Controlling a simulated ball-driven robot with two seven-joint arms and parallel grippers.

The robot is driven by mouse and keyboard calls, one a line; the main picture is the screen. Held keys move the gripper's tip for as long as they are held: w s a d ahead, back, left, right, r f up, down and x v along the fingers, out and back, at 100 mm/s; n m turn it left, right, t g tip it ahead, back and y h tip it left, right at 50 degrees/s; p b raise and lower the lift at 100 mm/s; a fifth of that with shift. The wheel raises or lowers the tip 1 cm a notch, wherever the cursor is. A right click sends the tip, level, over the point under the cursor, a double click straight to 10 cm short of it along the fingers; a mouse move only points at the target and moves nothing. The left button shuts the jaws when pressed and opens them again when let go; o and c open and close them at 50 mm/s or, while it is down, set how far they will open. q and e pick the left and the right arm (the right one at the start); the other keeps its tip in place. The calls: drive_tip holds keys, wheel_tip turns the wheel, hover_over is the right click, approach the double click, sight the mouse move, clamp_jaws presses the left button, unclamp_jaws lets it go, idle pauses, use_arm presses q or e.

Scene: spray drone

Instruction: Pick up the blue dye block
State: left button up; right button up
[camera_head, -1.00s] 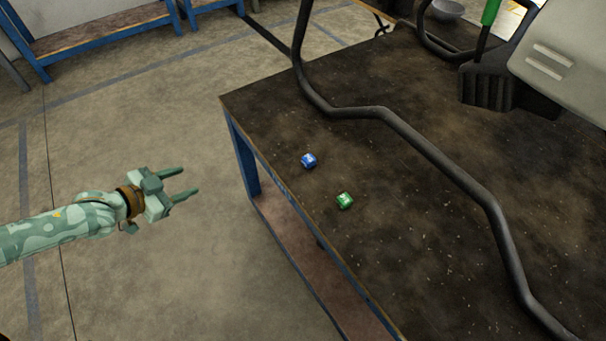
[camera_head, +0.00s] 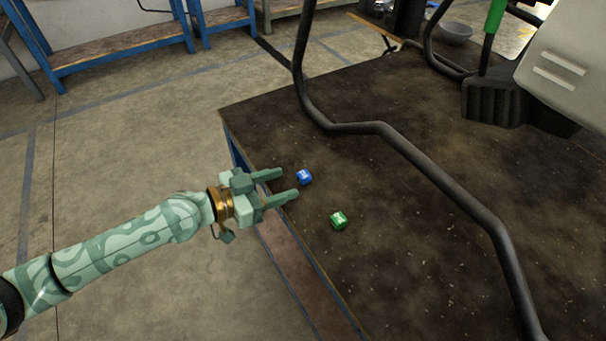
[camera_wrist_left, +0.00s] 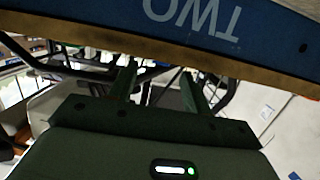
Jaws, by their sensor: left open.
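The blue dye block (camera_head: 304,177) is a small blue cube on the dark tabletop (camera_head: 400,240), near its left edge. A similar green block (camera_head: 338,219) lies a little nearer to me and to the right. My left gripper (camera_head: 290,183) is open and empty at the table's left edge, its fingers pointing right toward the blue block, just short of it in the picture. In the left wrist view my two fingers (camera_wrist_left: 158,85) are apart, with the blue table edge beam (camera_wrist_left: 200,25) across the top. The blocks do not show there. My right gripper is not in view.
A thick black bent tube (camera_head: 430,155) runs over the table to the right of the blocks. A black and pale machine part (camera_head: 565,70) stands at the upper right, with a grey bowl (camera_head: 455,33) behind. Blue-legged benches (camera_head: 120,45) stand at the far left. The floor on the left is clear.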

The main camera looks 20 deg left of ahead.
sight(298, 176)
use_arm(q)
drive_tip(key=shift+x, duration=0.8)
drive_tip(key=x, duration=0.5)
drive_tip(key=shift+w+a+r, duration=0.1)
drive_tip(key=shift+w+r, duration=0.05)
drive_tip(key=c, duration=1)
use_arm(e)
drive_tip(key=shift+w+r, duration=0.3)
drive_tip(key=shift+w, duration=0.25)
